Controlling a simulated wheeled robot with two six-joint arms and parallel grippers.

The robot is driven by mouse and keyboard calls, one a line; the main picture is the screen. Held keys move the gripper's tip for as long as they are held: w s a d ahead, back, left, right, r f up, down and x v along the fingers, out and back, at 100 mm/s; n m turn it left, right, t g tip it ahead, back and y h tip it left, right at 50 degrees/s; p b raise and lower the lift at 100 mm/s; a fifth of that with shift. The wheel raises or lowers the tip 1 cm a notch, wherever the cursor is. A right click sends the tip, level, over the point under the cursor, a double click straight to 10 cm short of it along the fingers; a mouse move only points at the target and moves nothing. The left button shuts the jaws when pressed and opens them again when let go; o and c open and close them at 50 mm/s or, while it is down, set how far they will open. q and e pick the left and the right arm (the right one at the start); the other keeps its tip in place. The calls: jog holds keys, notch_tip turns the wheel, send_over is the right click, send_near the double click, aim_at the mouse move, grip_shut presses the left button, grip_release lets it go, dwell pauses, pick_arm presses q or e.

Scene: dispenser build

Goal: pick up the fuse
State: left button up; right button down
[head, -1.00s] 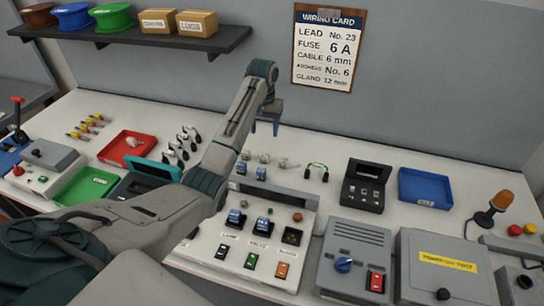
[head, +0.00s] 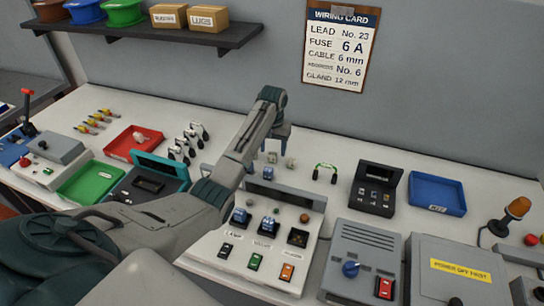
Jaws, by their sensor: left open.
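No single part can be surely told as the fuse. An open black case (head: 376,187) right of centre holds a few small pieces, too small to identify. The wiring card (head: 340,47) on the wall reads fuse 6 A. My left gripper (head: 280,148) is open and points down at the back of the bench, left of the black case. It is partly hidden behind my forearm. Small pale parts (head: 271,158) lie just below it in the picture, and I cannot tell whether it touches them. My right gripper is not in view.
A sloped panel (head: 215,243) with switches stands in front. A grey box (head: 362,240) and a power unit (head: 460,255) stand right of it. Red (head: 133,142) and green (head: 90,183) trays are left.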

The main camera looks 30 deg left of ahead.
aim_at(272, 154)
pick_arm(q)
jog(key=shift+a+f+p, duration=0.15)
jog(key=shift+f+p, duration=0.1)
jog(key=shift+f, duration=0.75)
jog(key=shift+a+f+p, duration=0.1)
jog(key=shift+f+p, duration=0.15)
jog(key=shift+f, duration=0.7)
jog(key=c, duration=1)
jog(key=shift+c, duration=0.2)
